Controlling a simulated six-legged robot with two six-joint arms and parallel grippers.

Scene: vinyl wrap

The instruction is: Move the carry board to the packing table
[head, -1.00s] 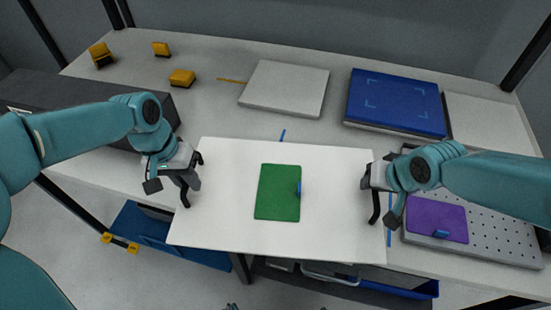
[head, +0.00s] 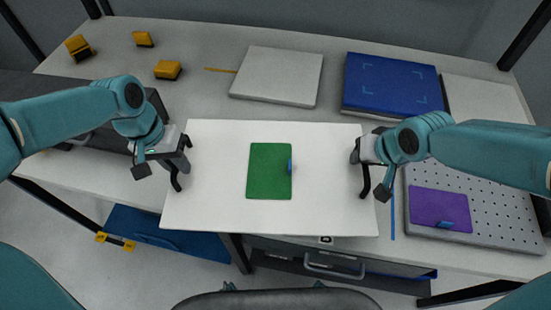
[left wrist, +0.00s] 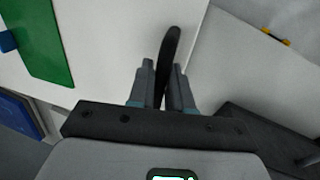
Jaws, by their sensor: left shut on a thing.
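The white carry board (head: 215,190) spans between my grippers in the head view, roughly level over the table's front edge. A green sheet (head: 268,172) with a blue tab (head: 290,166) lies on it. My left gripper (head: 181,168) is shut on the black curved handle at the board's left end. That handle (left wrist: 170,50) shows between the fingers in the left wrist view, beside the white board (left wrist: 110,50). My right gripper (head: 363,172) is at the black handle on the right end and appears shut on it. Its fingertips are partly hidden.
The light table (head: 200,65) carries a grey-white panel (head: 277,76), a blue panel (head: 395,85), several yellow blocks (head: 168,70) and a perforated plate (head: 480,180) with a purple sheet (head: 440,208). A dark box (head: 60,92) stands at left. A blue bin (head: 165,235) and a drawer (head: 335,265) sit below.

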